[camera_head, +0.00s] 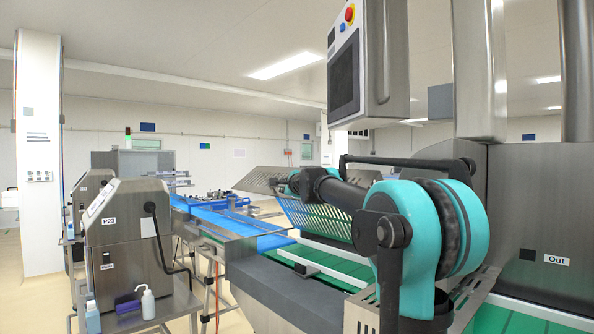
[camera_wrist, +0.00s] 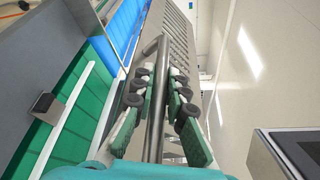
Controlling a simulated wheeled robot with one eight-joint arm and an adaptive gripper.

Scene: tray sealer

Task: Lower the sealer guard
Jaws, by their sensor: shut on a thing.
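The sealer guard (camera_head: 262,180) is a perforated metal panel over the conveyor, beyond my arm. It stands raised and tilted, and my arm covers part of it. In the wrist view the slotted guard (camera_wrist: 186,42) runs up the middle, with a round metal bar handle (camera_wrist: 154,138) along its near side. In the head view only the teal part of my gripper (camera_head: 293,181) shows beside the guard; the fingertips are hidden.
A green conveyor (camera_head: 330,268) runs below, with a blue belt (camera_head: 215,214) farther back. A control panel (camera_head: 345,75) hangs above my arm. A steel housing marked Out (camera_head: 545,220) stands at right. A steel unit (camera_head: 125,240) with bottles stands at left.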

